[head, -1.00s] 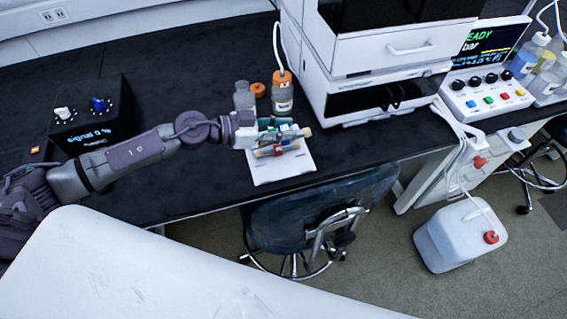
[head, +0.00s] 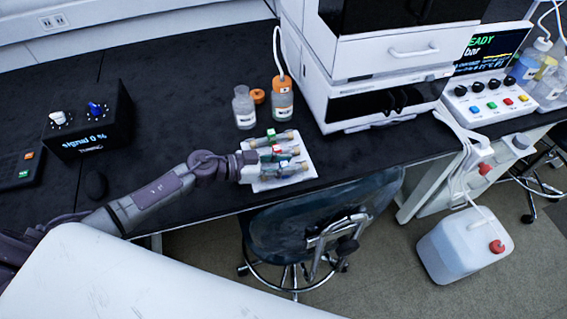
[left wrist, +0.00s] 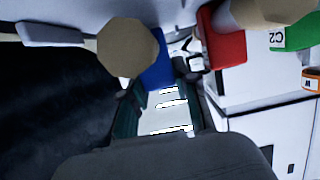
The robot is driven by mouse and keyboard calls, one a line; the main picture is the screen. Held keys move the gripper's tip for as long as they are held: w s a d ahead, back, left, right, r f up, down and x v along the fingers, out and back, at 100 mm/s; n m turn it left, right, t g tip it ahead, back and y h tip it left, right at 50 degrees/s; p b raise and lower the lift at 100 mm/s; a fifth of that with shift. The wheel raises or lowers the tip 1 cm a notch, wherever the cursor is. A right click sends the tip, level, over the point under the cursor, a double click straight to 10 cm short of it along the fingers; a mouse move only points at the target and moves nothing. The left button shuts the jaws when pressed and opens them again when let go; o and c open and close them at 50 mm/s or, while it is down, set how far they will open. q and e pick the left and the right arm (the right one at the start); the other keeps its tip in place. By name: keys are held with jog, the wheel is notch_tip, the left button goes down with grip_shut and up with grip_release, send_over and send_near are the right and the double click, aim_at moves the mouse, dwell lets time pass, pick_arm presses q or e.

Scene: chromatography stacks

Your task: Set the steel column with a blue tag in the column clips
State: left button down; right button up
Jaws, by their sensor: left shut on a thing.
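The steel column with a blue tag (left wrist: 155,70) shows a tan hexagonal end (left wrist: 127,47) in the left wrist view, in front of my fingers. In the head view its blue tag (head: 284,163) is small, over the near part of the white tray (head: 302,176). My left gripper (head: 255,167) is at the tray's left side, shut on this column. Columns with a red tag (left wrist: 226,45) and a green tag (left wrist: 298,32) lie alongside it. The clips are too small to make out, so I cannot tell whether the column touches them. My right gripper is out of view.
A clear bottle (head: 244,110) and an orange-capped bottle (head: 282,102) stand behind the tray. The white instrument (head: 365,115) is to the right, and a black control box (head: 90,125) is to the left. A chair (head: 310,225) is in front of the bench.

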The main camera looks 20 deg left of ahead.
pick_arm(q)
jog(key=shift+f, duration=0.15)
jog(key=c, duration=0.9)
grip_release()
jog(key=shift+o, duration=0.2)
jog(key=shift+f, duration=0.1)
